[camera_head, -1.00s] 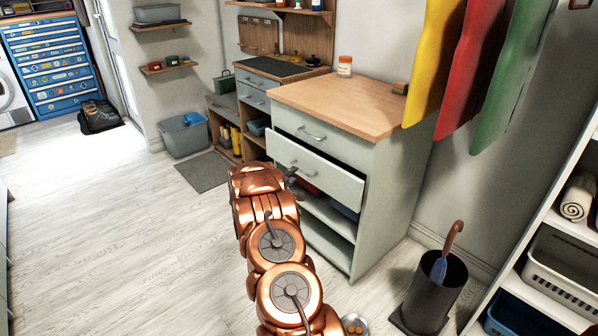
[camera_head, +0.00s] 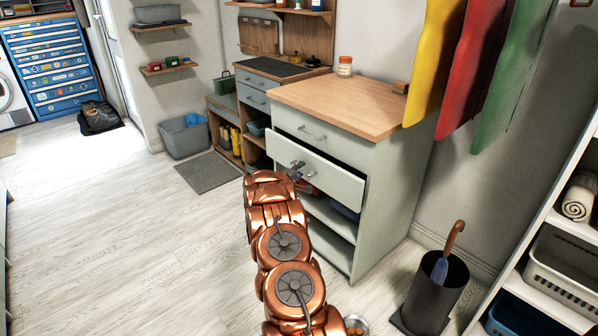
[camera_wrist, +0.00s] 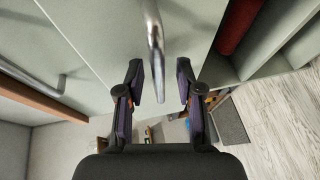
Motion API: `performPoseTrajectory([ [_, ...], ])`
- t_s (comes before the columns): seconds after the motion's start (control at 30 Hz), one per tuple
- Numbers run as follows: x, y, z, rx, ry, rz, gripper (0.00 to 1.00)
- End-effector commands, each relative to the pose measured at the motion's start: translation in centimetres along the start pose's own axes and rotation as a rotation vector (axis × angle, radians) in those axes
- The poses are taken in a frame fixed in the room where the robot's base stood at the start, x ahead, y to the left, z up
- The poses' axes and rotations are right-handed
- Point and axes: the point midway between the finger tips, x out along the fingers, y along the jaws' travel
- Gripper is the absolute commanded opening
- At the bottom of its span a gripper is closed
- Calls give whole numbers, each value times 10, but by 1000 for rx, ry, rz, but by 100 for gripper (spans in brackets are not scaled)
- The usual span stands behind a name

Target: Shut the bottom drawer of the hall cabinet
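The hall cabinet (camera_head: 392,205) is pale green with a wooden top. Its bottom drawer (camera_head: 335,183) stands pulled out below the shut top drawer (camera_head: 300,122), with a dark gap along its upper edge. My gripper (camera_head: 297,171) is at the left part of the open drawer's front, by its handle. In the wrist view the metal handle (camera_wrist: 153,30) reaches down between the two fingers of my gripper (camera_wrist: 160,82), with a gap to each side. The fingers are apart. In the head view my arm hides the drawer front's lower left part.
Open shelves lie below the drawer, with a red item inside (camera_wrist: 238,25). A dark umbrella stand (camera_head: 436,290) is right of the cabinet. A workbench (camera_head: 250,100) adjoins behind. The floor at left is clear.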

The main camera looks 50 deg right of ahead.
Motion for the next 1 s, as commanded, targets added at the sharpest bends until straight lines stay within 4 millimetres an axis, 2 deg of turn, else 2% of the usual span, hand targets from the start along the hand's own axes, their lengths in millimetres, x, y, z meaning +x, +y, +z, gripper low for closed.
performPoseTrajectory([
  [0.07,0,0,0,0,0,0,34],
  [0.4,0,0,0,1,0,0,0],
  [1.0,0,0,0,1,0,-2,0],
])
